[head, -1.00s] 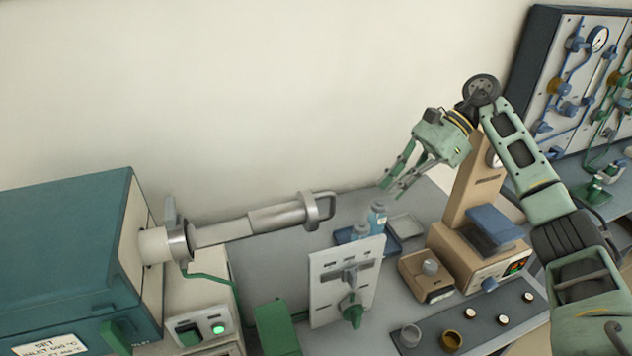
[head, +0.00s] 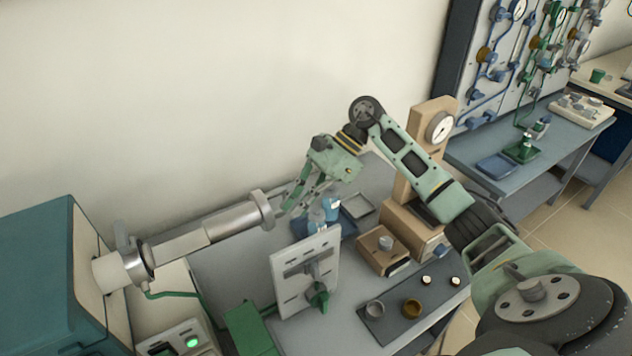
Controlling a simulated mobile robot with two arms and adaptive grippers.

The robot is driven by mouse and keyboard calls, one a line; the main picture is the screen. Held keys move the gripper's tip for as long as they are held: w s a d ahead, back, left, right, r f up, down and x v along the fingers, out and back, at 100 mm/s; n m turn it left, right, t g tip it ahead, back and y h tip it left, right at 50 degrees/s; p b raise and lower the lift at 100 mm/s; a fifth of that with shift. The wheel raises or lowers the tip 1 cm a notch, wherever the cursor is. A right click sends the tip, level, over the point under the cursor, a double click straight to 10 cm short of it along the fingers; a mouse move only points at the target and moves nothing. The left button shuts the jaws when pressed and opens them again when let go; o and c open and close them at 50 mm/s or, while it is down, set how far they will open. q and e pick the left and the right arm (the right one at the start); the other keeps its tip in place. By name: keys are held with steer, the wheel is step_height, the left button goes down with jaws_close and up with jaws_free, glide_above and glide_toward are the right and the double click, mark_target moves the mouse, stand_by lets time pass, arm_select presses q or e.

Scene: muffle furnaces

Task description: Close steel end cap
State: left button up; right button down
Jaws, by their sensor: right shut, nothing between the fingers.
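The steel tube (head: 203,235) sticks out to the right from the furnace's side, through a pale collar and a steel clamp. The steel end cap (head: 263,210) is the ringed piece at the tube's right end. Its handle is not clear now, beside or behind my fingers. My right gripper (head: 287,208) is shut and empty, its green fingers pointing down and left just right of the cap. I cannot tell whether they touch it. My left gripper is not in view.
The teal furnace (head: 40,270) stands at the left. Below the tube's end are a white valve panel (head: 290,280) and blue bottles (head: 330,207). A balance-like stand (head: 425,150) and a dark mat (head: 385,325) with small cups lie to the right.

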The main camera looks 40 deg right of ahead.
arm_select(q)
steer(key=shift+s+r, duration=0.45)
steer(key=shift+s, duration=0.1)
arm_select(e)
steer(key=shift+a, duration=0.85)
arm_select(q)
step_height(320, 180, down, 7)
steer(key=b, duration=0.7)
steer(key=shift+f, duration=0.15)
arm_select(e)
steer(key=w+a, duration=0.1)
steer(key=a, duration=2.3)
steer(key=shift+w, duration=0.2)
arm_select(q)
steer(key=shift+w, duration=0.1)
arm_select(e)
steer(key=shift+a, duration=0.1)
